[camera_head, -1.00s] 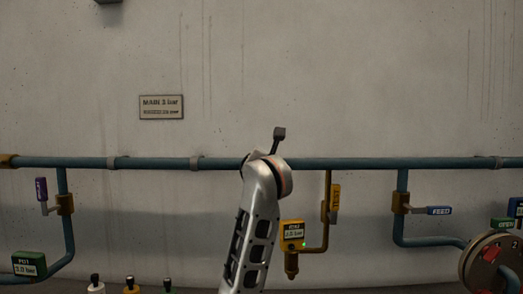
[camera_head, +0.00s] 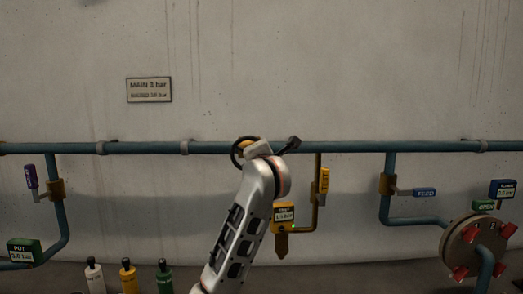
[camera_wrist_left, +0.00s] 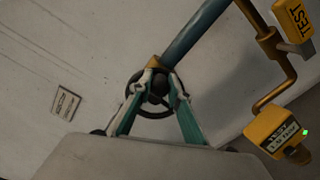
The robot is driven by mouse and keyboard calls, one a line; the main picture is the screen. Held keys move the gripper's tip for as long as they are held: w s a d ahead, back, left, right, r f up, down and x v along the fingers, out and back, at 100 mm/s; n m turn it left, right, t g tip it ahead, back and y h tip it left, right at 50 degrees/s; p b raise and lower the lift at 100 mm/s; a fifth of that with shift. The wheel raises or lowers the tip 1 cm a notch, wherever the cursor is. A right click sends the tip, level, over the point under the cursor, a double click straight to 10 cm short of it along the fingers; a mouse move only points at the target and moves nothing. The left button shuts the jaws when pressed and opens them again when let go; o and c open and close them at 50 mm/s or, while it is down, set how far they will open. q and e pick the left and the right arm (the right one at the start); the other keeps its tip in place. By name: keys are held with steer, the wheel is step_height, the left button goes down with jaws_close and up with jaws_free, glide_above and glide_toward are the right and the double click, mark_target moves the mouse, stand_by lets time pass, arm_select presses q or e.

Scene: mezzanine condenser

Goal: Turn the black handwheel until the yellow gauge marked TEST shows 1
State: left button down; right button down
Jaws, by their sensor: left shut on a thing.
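The black handwheel (camera_head: 234,153) sits on the blue-green pipe, partly hidden behind my left arm in the head view. In the left wrist view its dark rim (camera_wrist_left: 153,116) shows between and around the fingers. My left gripper (camera_wrist_left: 163,82) is shut on the handwheel, one finger on each side of its middle. The yellow TEST gauge (camera_head: 284,214) hangs below the pipe, just right of my arm. It also shows in the left wrist view (camera_wrist_left: 274,137), tilted. Its small reading looks like about 1 bar, but the decimal is unclear. My right gripper is not in view.
A yellow TEST lever (camera_head: 324,180) is on the branch right of the wheel. A blue FEED lever (camera_head: 425,193) and a round flange (camera_head: 474,246) with red parts are farther right. A purple lever (camera_head: 31,177) and green POT gauge (camera_head: 24,250) are at left.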

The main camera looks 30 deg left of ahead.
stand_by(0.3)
arm_select(q)
steer(key=c, duration=1.9)
jaws_free()
steer(key=v, duration=1.2)
